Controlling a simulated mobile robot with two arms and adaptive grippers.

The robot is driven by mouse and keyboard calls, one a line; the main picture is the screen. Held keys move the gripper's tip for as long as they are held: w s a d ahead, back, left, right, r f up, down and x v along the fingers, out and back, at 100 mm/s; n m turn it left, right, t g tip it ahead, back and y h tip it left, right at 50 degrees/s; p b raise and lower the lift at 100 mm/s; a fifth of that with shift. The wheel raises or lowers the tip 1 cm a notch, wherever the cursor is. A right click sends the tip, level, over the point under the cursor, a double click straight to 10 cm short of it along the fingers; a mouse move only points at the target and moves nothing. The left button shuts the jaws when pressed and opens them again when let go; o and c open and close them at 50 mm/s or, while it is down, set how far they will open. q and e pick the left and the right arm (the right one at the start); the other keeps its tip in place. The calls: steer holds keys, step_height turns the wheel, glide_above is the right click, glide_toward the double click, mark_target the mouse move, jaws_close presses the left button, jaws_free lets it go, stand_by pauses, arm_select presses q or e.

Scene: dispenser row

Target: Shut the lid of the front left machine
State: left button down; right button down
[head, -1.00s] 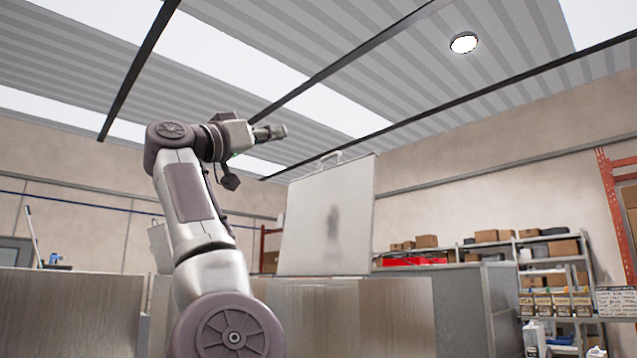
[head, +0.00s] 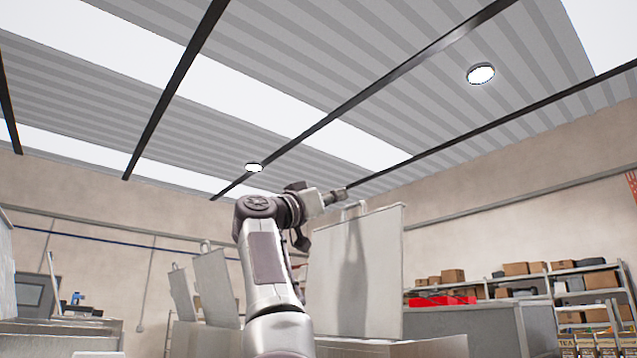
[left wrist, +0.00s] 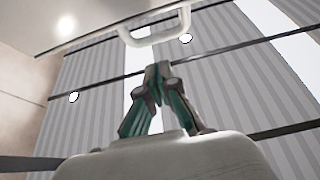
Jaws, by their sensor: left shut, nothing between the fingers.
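A large flat metal lid (head: 350,275) stands raised and nearly upright in the middle of the head view. Its handle (head: 354,208) is on the top edge; the handle also shows near the top of the left wrist view (left wrist: 158,42). My left gripper (head: 342,195) is at the height of the lid's top edge, close to the handle. In the left wrist view its shut, empty fingers (left wrist: 157,68) point toward the handle. The body under this lid is mostly below the picture. My right gripper is not in view.
Two more raised lids (head: 216,285) (head: 181,293) stand behind and left of my arm. A metal cabinet (head: 508,328) and shelves with boxes (head: 590,280) are at the right. The air above the lids is clear.

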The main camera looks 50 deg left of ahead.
arm_select(q)
steer(key=shift+w+d+f, duration=0.1)
steer(key=shift+w+f, duration=0.15)
steer(key=shift+w, duration=0.3)
steer(key=shift+w+d+f, duration=0.1)
steer(key=shift+w+f, duration=0.15)
steer(key=shift+w, duration=0.3)
steer(key=shift+a+p, duration=0.1)
steer(key=shift+p, duration=0.2)
